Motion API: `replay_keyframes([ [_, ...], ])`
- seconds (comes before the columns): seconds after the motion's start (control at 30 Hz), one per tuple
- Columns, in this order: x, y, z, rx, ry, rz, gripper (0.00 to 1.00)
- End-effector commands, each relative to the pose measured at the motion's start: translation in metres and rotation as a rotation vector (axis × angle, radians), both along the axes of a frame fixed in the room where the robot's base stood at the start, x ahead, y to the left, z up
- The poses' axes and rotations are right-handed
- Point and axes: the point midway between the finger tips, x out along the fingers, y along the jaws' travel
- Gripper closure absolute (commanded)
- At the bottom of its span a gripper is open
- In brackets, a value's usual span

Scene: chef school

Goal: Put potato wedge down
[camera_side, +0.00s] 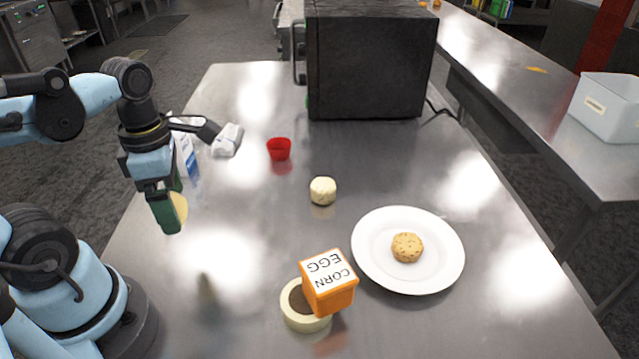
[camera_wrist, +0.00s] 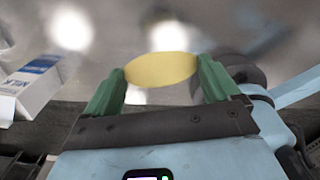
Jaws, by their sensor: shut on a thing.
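My gripper (camera_side: 172,212) is at the left, above the steel table. Its green fingers (camera_wrist: 160,80) are shut on a pale yellow potato wedge (camera_wrist: 161,69), seen between the fingertips in the wrist view. In the side view the potato wedge (camera_side: 180,207) is partly hidden by a finger. It is held off the table, with bare tabletop below and to its right.
A white plate (camera_side: 375,270) holds a speckled round cookie (camera_side: 407,247). An orange corn egg box (camera_side: 330,283) leans on a round cream container (camera_side: 294,315).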

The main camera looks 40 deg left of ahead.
Motion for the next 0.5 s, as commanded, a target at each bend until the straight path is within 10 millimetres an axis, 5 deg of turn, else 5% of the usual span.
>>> replay_keyframes([
  [0.23, 0.016, -0.004, 0.008, 0.0, 0.0, -0.034, 0.4],
  [0.5, 0.064, -0.004, 0.013, 0.001, -0.001, -0.139, 0.4],
])
